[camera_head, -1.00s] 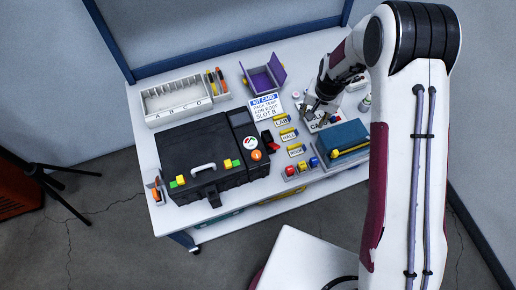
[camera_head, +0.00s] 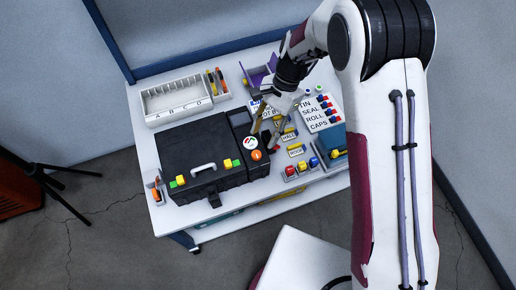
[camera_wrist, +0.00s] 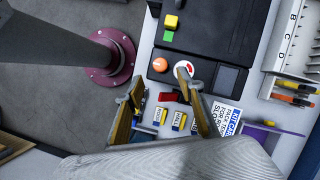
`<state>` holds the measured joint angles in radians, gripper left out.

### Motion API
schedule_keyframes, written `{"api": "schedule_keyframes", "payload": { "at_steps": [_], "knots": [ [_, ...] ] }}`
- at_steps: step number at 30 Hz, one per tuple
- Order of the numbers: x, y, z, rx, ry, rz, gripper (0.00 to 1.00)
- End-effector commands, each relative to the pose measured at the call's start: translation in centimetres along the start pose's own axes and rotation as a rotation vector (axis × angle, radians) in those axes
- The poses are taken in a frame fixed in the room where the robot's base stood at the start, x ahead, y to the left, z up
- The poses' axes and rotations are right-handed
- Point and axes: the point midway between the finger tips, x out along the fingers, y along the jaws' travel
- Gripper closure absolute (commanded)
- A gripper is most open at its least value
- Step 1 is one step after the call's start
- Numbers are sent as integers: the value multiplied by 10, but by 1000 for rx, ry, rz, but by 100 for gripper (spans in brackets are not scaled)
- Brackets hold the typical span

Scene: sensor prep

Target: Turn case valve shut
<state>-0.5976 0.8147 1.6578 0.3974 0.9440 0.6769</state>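The black case (camera_head: 190,150) stands closed on the table. On its narrow right section are a round orange knob (camera_head: 257,155) and a white-and-red round dial (camera_head: 251,142). In the wrist view the orange knob (camera_wrist: 160,64) and the dial (camera_wrist: 184,70) lie just beyond my fingertips. A red part (camera_wrist: 167,97) shows between my fingers beside the case. I cannot tell which of the orange knob and the red part is the valve. My gripper (camera_head: 267,136) is open and empty at the case's right side, apart from the knob. It also shows in the wrist view (camera_wrist: 166,86).
Yellow label tags (camera_head: 296,150) and coloured buttons (camera_head: 302,167) lie right of the case. A list card (camera_head: 320,113) and a teal box (camera_head: 332,138) stand farther right. A white divided tray (camera_head: 176,98) and a purple holder (camera_head: 258,76) are behind.

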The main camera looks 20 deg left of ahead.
Motion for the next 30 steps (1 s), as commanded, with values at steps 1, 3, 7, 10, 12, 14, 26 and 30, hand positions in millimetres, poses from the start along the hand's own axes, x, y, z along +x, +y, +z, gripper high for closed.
{"api": "schedule_keyframes", "payload": {
  "at_steps": [1,3,7,10,12,14,26,30],
  "knots": [
    [0,0,0,0,0,0,62],
    [1,0,0,0,1,0,62],
    [5,0,0,-1,1,1,62],
    [11,0,0,-1,0,1,62],
    [17,0,0,-1,1,1,62],
    [24,0,0,-1,0,2,62],
    [68,0,0,-1,1,1,62],
    [76,0,0,-2,1,1,62]
  ]
}}
